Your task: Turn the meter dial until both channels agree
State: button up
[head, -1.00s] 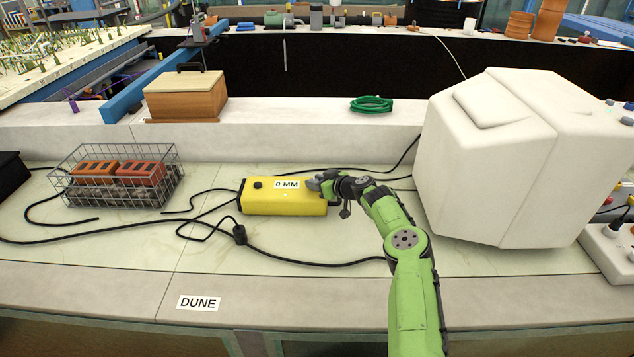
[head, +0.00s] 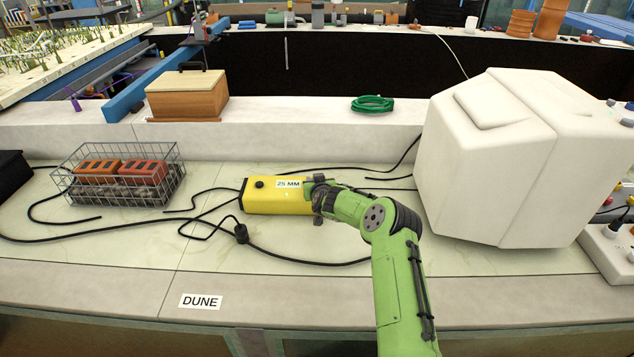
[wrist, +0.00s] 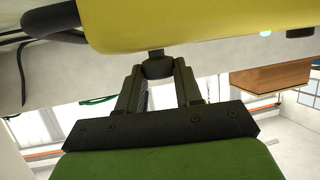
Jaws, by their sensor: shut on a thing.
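The yellow meter (head: 272,204) lies on the pale bench, with a black knob on its top left and a white label reading "25 MM" (head: 288,184). My gripper (head: 318,196) is at the meter's right end. In the wrist view the gripper (wrist: 158,78) is shut on a small dark dial (wrist: 158,65) that sticks out from the yellow body (wrist: 190,22). In the head view my gripper hides the dial. I see only one reading and cannot make out a second channel.
Black cables (head: 300,262) run over the bench around the meter. A wire basket (head: 120,185) with orange blocks stands at left, and a large white covered shape (head: 510,160) at right. A "DUNE" label (head: 201,302) is on the front edge. The bench between basket and meter holds only cables.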

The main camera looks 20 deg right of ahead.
jog(key=m+h, duration=0.1)
jog(key=m+g+h+b, duration=0.1)
jog(key=h, duration=0.1)
jog(key=shift+w+a+m+b, duration=0.2)
jog(key=shift+a+m+b, duration=0.1)
jog(key=shift+a+m, duration=0.1)
jog(key=m+g+h+b, duration=0.1)
jog(key=m+h+b, duration=0.1)
jog(key=shift+f+g+b, duration=0.1)
jog(key=shift+g+b, duration=0.2)
jog(key=shift+b, duration=0.05)
jog(key=shift+m+g+h+b, duration=0.4)
jog(key=shift+m+h+b, duration=0.15)
jog(key=shift+m+h, duration=0.05)
jog(key=o, duration=1)
jog(key=shift+o, duration=0.2)
jog(key=p+v, duration=0.1)
jog(key=v, duration=1.5)
